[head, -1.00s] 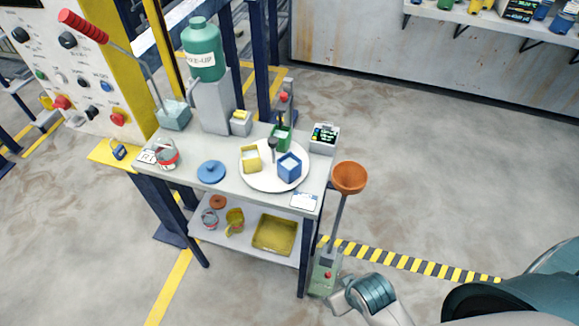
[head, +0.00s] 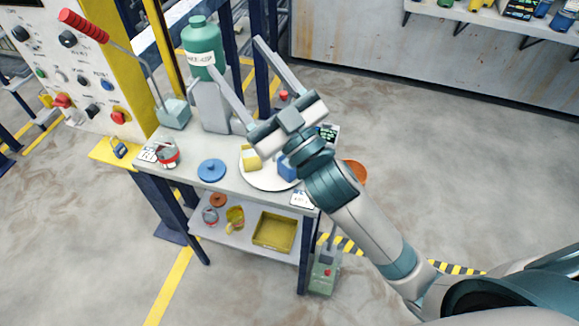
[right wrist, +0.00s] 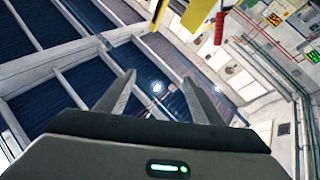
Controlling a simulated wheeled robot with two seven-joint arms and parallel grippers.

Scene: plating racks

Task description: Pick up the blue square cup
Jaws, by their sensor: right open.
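The blue square cup (head: 286,170) stands on a round white plate (head: 262,184) on the table top. My right arm's wrist covers much of the cup in the head view. My right gripper (head: 236,68) is open and empty, raised above the table, with its fingers pointing up and back past the green bottle. In the right wrist view the two spread fingers (right wrist: 158,90) hold nothing and point toward the ceiling. A yellow square cup (head: 250,158) sits on the same plate, left of the blue one. My left gripper is not in view.
A green bottle (head: 202,48) on a grey stand rises at the table's back, close to my right fingers. A blue lid (head: 211,171) and a red-banded can (head: 168,153) stand left of the plate. An orange funnel (head: 356,172) is partly hidden right of the table.

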